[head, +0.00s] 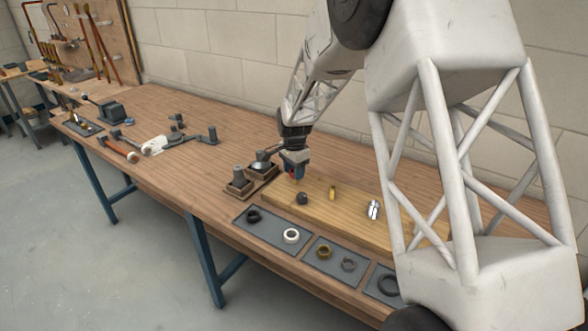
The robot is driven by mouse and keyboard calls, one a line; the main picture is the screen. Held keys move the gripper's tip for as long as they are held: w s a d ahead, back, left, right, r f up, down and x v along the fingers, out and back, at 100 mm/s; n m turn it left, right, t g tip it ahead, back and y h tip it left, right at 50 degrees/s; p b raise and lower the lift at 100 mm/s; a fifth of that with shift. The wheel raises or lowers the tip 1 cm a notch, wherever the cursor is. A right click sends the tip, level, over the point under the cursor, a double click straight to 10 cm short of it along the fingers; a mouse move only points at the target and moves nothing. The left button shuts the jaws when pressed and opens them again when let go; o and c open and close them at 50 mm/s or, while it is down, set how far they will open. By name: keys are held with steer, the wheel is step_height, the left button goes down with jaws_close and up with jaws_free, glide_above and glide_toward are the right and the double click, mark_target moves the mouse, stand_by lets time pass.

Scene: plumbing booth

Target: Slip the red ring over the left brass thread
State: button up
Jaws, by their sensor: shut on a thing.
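My gripper (295,175) points down over the left end of the wooden board (345,212). It is shut on a small red thing, the red ring (298,178), which shows only as a patch of red at the fingertips. A brass thread (332,192) stands upright on the board to the right of my gripper. The left brass thread is not clearly visible; a bit of yellow shows by the fingertips, but I cannot tell whether the ring is around it, touching it or apart.
A dark round piece (302,198) and a shiny metal fitting (373,210) are on the board. Grey mats with black (253,216), white (291,235), brass (324,252) and grey (348,264) rings lie in front. Small trays with grey parts (238,178) stand left of my gripper.

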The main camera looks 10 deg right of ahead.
stand_by(0.3)
steer(key=o, duration=1.5)
steer(key=shift+c, duration=0.2)
steer(key=shift+r, duration=0.1)
steer(key=shift+r, duration=2.4)
